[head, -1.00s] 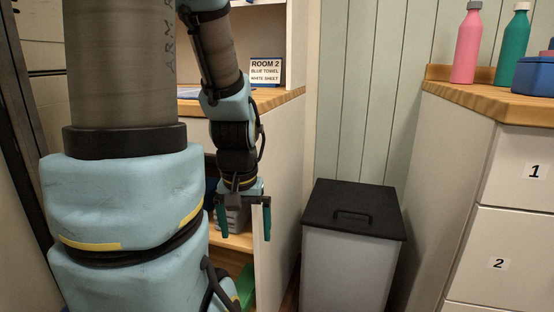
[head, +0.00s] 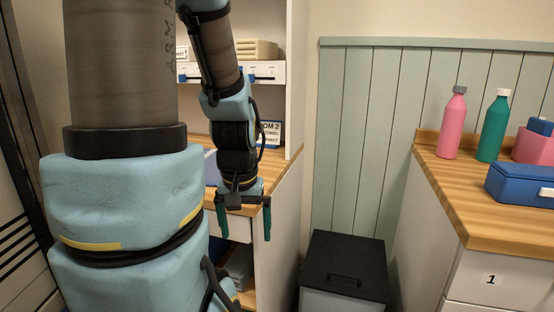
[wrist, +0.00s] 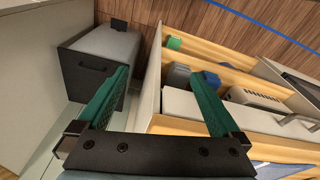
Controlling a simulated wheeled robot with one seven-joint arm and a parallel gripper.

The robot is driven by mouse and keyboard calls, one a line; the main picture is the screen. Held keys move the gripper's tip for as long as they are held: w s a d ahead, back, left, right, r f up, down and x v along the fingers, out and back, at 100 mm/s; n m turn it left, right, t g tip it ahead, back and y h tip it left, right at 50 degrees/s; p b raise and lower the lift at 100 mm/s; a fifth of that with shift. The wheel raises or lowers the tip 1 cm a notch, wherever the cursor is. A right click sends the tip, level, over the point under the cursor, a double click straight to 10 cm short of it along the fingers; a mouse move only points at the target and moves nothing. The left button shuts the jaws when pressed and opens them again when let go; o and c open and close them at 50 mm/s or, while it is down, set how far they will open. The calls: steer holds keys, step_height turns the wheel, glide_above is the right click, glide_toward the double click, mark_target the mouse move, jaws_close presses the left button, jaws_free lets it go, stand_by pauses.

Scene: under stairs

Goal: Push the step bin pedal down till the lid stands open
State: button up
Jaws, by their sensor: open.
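The step bin (head: 343,298) stands on the floor between two cabinets, with a pale grey body and a flat black lid (head: 343,262) that is shut. In the wrist view the bin (wrist: 120,52) is at the upper left, its lid (wrist: 85,76) nearest the camera. A small black part at its far lower end, seemingly the pedal (wrist: 118,24), shows there; the pedal is hidden in the head view. My gripper (head: 240,228) is open and empty, left of the bin and higher than its lid. Its green fingers (wrist: 160,75) show in the wrist view, apart from the bin.
A cabinet with open shelves (head: 278,215) stands close to my gripper, left of the bin. The right counter (head: 468,202) carries a pink bottle (head: 453,128), a green bottle (head: 493,130) and a blue box (head: 520,185). Bare wooden floor (wrist: 180,15) shows beyond the bin.

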step_height(320, 180, up, 8)
steer(key=p, duration=0.5)
steer(key=shift+f, duration=0.25)
steer(key=shift+c, duration=0.2)
